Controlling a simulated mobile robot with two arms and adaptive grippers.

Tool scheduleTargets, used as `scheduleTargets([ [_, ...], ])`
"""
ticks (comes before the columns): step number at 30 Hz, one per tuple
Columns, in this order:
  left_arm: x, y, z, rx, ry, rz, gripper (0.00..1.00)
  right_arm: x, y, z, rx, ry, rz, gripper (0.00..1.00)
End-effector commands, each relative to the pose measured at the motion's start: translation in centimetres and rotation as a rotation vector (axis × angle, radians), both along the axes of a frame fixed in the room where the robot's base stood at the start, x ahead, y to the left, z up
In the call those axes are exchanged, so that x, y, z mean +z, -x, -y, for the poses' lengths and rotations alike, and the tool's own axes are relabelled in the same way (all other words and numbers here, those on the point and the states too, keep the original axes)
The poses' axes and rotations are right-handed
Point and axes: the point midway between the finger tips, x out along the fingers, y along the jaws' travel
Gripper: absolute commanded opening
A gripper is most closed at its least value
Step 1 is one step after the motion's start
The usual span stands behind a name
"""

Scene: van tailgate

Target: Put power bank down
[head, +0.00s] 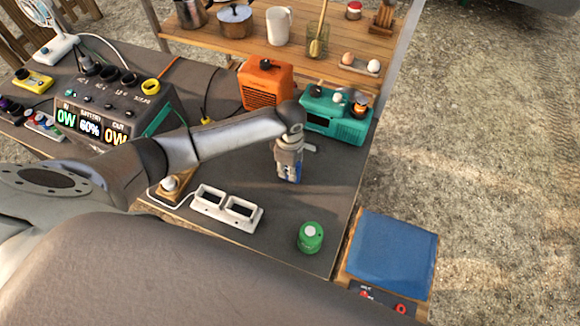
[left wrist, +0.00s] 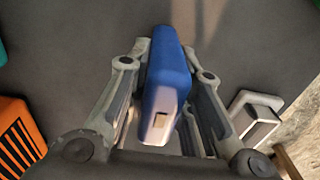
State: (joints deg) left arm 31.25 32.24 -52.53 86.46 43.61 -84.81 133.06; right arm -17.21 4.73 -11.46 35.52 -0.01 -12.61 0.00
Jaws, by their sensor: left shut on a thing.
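The blue power bank (left wrist: 168,75) stands between the two fingers of my left gripper (left wrist: 165,85) in the left wrist view. My left gripper (head: 289,158) is shut on it. In the head view the power bank (head: 290,175) hangs upright below the gripper, over the grey tabletop (head: 325,205), partly hidden by the fingers. I cannot tell whether its lower end touches the tabletop. My right gripper is in neither view.
A teal box (head: 335,120) and an orange box (head: 265,84) stand behind the gripper. A power station (head: 115,110) is at left. Bare tabletop lies right of the gripper.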

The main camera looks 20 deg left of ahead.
Motion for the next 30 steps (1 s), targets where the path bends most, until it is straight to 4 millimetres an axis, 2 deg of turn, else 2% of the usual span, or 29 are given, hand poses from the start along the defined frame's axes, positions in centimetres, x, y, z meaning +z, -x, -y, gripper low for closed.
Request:
scheduleTargets([
  [10,-0.3,0.0,0.1,0.000,0.002,0.000,0.00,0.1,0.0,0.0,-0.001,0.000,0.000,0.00],
  [11,-0.3,0.0,0.1,0.000,0.002,0.000,0.24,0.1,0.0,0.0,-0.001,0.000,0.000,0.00],
  [15,-0.3,0.0,0.1,-0.001,0.001,0.000,0.42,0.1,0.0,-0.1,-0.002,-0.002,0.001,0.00],
  [26,-0.1,0.0,0.0,-0.001,0.001,0.001,0.43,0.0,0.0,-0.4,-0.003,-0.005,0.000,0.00],
  [30,1.4,0.0,0.1,0.000,0.003,0.002,0.43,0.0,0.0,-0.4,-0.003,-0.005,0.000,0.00],
])
